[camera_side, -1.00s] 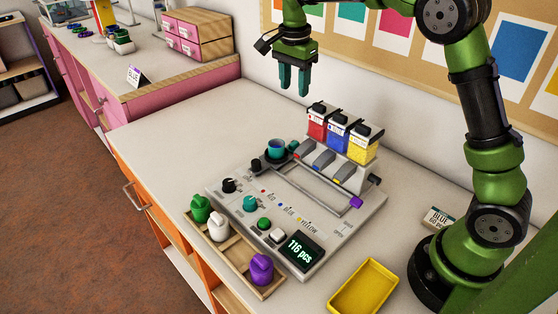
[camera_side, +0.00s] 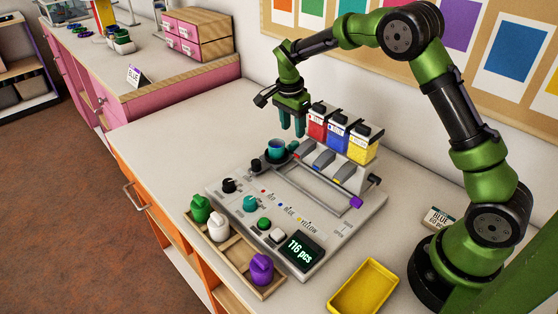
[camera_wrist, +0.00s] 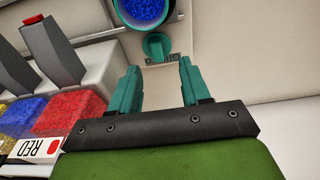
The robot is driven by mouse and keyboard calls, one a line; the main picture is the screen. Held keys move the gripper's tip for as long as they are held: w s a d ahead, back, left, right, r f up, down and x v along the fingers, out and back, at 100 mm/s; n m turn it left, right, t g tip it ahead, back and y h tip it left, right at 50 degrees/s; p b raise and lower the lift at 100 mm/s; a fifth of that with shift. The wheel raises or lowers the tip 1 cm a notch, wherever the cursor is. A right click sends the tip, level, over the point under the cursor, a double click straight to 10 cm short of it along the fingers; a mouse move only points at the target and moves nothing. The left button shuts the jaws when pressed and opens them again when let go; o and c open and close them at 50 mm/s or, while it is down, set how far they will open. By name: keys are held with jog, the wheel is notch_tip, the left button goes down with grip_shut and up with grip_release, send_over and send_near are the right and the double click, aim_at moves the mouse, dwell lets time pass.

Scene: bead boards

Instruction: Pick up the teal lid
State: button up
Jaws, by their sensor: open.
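A teal round piece with a raised grip (camera_wrist: 156,46), which looks like the teal lid, sits on the machine's grey top beside a teal cup (camera_wrist: 145,8) of blue beads. In the side view the cup (camera_side: 277,148) stands at the machine's back left, with a dark teal piece (camera_side: 293,146) at its right, too small to make out clearly. My gripper (camera_side: 292,130) is open and empty, above and just behind the cup. In the wrist view my gripper's fingertips (camera_wrist: 158,72) point toward the teal piece, apart from it. Another teal knob (camera_side: 250,203) is on the front panel.
Red (camera_side: 317,125), blue (camera_side: 337,133) and yellow (camera_side: 362,144) bead hoppers stand close to the right of my gripper. A wooden tray (camera_side: 234,252) holds green, white and purple pieces. A yellow tray (camera_side: 363,287) lies in front. The counter left of the machine is clear.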

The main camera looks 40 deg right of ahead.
aim_at(294, 143)
notch_tip(294, 143, down, 5)
jog(key=shift+s+d+r, duration=0.1)
jog(key=shift+s, duration=0.05)
grip_shut()
